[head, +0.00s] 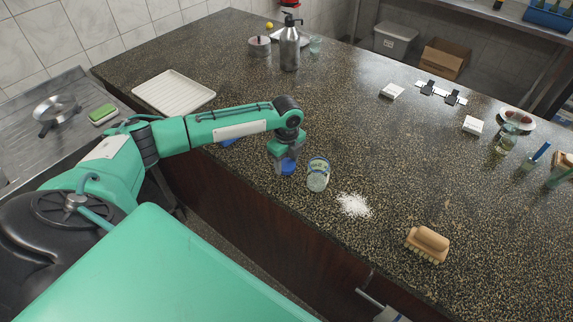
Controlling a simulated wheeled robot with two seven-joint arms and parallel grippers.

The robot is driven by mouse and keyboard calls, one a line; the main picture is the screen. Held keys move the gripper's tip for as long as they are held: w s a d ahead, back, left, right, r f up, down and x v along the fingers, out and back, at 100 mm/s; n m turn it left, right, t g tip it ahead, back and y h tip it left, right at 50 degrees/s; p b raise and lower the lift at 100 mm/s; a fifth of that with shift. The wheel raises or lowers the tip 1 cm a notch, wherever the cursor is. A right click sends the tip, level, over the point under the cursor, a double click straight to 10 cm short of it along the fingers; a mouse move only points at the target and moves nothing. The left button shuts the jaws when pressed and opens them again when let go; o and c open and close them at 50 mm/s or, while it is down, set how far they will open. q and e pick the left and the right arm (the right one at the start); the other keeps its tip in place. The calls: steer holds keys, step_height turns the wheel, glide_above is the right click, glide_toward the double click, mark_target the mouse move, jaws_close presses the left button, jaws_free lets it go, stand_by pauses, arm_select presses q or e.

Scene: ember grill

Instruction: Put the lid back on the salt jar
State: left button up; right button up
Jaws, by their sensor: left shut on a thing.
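The salt jar (318,176) is a clear jar with a label, standing near the front edge of the dark speckled counter. Its top looks uncovered. My left gripper (286,164) points down just left of the jar and is shut on a blue lid (288,169). The lid is low, near the counter surface; I cannot tell whether it touches it. The fingers partly hide the lid. My right gripper is not in view.
Spilled white salt (353,205) lies right of the jar, and a wooden brush (428,243) farther right. A blue object (230,141) is partly hidden behind my left arm. A white tray (173,92) and a steel bottle (290,48) stand farther back. The middle counter is clear.

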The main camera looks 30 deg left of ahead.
mark_target(287, 165)
arm_select(q)
step_height(287, 165, up, 19)
steer(key=b, duration=0.4)
steer(key=shift+f, duration=0.1)
steer(key=s+d+f+n, duration=1.1)
steer(key=s+d+n, duration=0.2)
steer(key=n, duration=0.7)
steer(key=shift+s+d+n, duration=0.15)
steer(key=shift+d+n, duration=0.15)
steer(key=shift+d, duration=0.65)
